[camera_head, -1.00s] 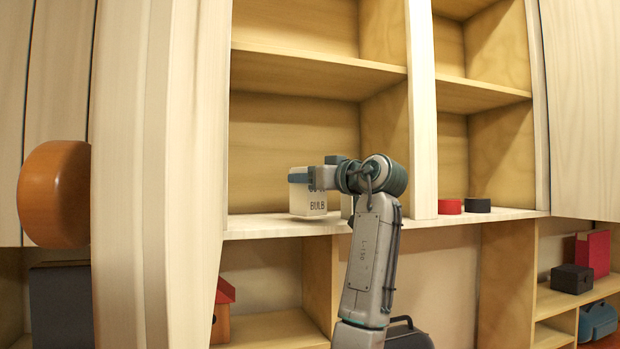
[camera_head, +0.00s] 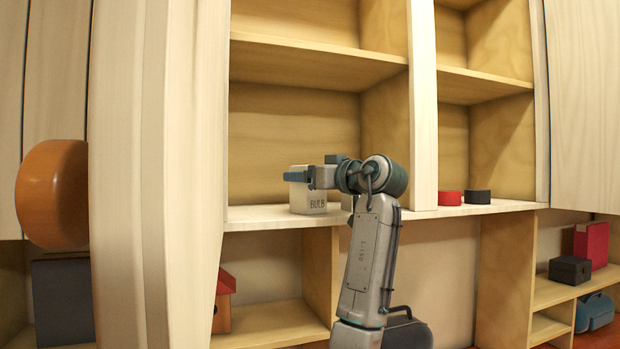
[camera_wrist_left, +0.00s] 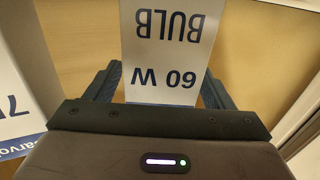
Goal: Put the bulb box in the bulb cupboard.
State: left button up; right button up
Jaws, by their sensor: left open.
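The white bulb box (camera_head: 308,197), marked "BULB", stands upright on the lower board of the open cupboard (camera_head: 290,215). In the left wrist view the box (camera_wrist_left: 168,50) reads "60 W BULB" upside down. My left gripper (camera_head: 297,175) is open at the upper part of the box. Its fingers (camera_wrist_left: 158,88) are on either side of the box's near end; I cannot tell whether they touch it. The gripper hides part of the box's front. My right gripper is not in view.
A large pale door edge (camera_head: 160,180) with a round wooden knob (camera_head: 52,194) stands at the left. Another white lettered box (camera_wrist_left: 20,100) is close beside the gripper. Red (camera_head: 449,198) and black (camera_head: 477,197) small items sit in the right bay. Upper shelves are empty.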

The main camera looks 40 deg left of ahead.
pick_arm(q)
jog(key=shift+d+b, duration=0.3)
jog(key=shift+d, duration=0.05)
jog(key=s+d+b, duration=0.1)
jog(key=d+b, duration=0.3)
jog(key=d, duration=0.7)
jog(key=shift+d, duration=0.15)
